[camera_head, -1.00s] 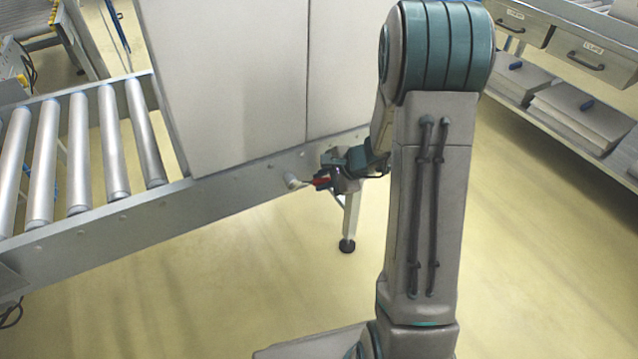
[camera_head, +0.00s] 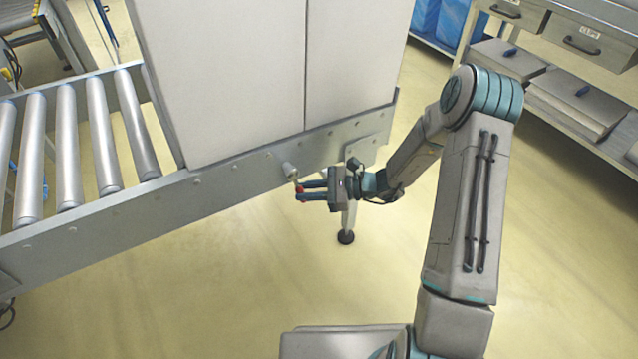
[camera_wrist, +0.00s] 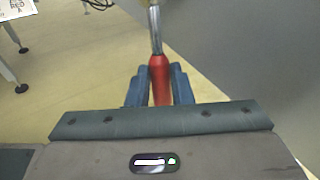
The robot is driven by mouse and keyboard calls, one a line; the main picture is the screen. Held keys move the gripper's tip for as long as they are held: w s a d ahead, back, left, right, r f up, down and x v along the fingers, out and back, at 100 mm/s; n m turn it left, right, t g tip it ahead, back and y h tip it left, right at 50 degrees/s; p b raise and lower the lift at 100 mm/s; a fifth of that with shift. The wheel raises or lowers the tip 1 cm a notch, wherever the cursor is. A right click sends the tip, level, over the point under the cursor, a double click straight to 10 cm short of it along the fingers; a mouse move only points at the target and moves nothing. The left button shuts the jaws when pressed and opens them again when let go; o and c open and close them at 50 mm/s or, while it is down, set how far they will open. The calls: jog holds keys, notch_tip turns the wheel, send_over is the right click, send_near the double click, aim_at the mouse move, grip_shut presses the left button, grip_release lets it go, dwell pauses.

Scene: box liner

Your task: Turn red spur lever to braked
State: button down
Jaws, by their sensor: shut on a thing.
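The red spur lever (camera_wrist: 158,80) has a red grip on a thin metal rod. In the wrist view it lies between the two blue fingers of my gripper (camera_wrist: 159,86), with its rod running up and away. In the head view my gripper (camera_head: 303,191) is shut on the red grip, beside the conveyor's side rail. A light round pivot (camera_head: 290,171) sticks out of the rail just above the lever. The fingers hide most of the red grip in the head view.
A large pale box (camera_head: 235,80) stands on the conveyor, above the metal side rail (camera_head: 120,220). Rollers (camera_head: 68,150) are bare at the left. A conveyor leg (camera_head: 346,237) stands below my wrist. A shelf with drawers (camera_head: 590,48) is at the upper right. The front floor is clear.

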jog(key=shift+s+a+f+m+y, duration=0.2)
jog(key=shift+s+a+m+y, duration=0.25)
jog(key=shift+a+y, duration=0.2)
jog(key=shift+s+a+f+m+y, duration=0.2)
jog(key=shift+s+a+m+y, duration=0.2)
jog(key=shift+a+y, duration=0.25)
jog(key=shift+d+g, duration=0.1)
jog(key=shift+g, duration=0.2)
jog(key=c, duration=1.6)
grip_release()
jog(key=shift+o, duration=0.2)
jog(key=shift+w+d, duration=0.1)
jog(key=shift+d, duration=0.05)
jog(key=d+p, duration=0.3)
jog(key=d, duration=1)
jog(key=shift+s+d+f+p, duration=0.35)
jog(key=shift+s+f+p, duration=0.05)
jog(key=shift+f, duration=0.05)
